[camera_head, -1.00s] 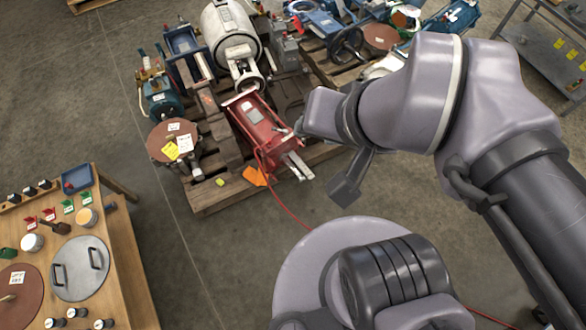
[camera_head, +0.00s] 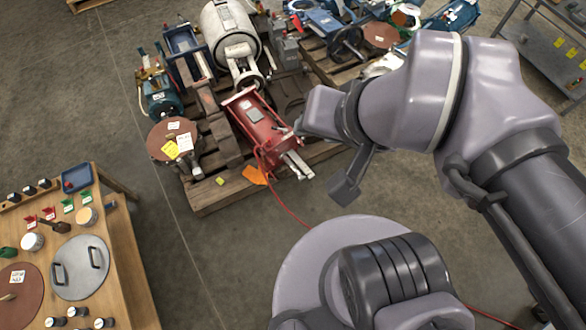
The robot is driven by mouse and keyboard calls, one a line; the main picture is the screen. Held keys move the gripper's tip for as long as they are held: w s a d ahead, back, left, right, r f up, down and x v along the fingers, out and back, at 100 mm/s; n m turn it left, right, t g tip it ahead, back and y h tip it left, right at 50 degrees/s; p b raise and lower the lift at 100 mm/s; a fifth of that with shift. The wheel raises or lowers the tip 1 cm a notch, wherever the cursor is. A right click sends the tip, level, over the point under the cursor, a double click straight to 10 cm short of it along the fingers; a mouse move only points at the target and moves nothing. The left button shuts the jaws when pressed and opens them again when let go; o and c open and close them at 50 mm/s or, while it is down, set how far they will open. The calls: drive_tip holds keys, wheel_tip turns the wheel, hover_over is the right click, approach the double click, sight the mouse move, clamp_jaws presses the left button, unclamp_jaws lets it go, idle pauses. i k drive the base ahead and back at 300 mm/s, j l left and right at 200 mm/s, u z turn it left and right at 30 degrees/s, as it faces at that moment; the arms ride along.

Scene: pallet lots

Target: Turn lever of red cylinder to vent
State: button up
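The red cylinder (camera_head: 252,115) lies on a wooden pallet (camera_head: 212,199) in the upper middle of the head view. A pale label is on its top, and a grey forked rod end (camera_head: 297,163) points toward the lower right. A red hose (camera_head: 290,213) runs from its near end across the floor. The lever cannot be clearly made out.
An orange tag (camera_head: 254,176) lies at the pallet's front. A wooden bench (camera_head: 130,278) with parts stands at lower left. The floor between is clear.

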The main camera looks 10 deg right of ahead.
sight(286, 130)
drive_tip(key=i+j, duration=0.2)
drive_tip(key=i, duration=0.35)
drive_tip(key=i+j+z, duration=0.1)
drive_tip(key=i+j, duration=0.15)
drive_tip(key=i, duration=0.25)
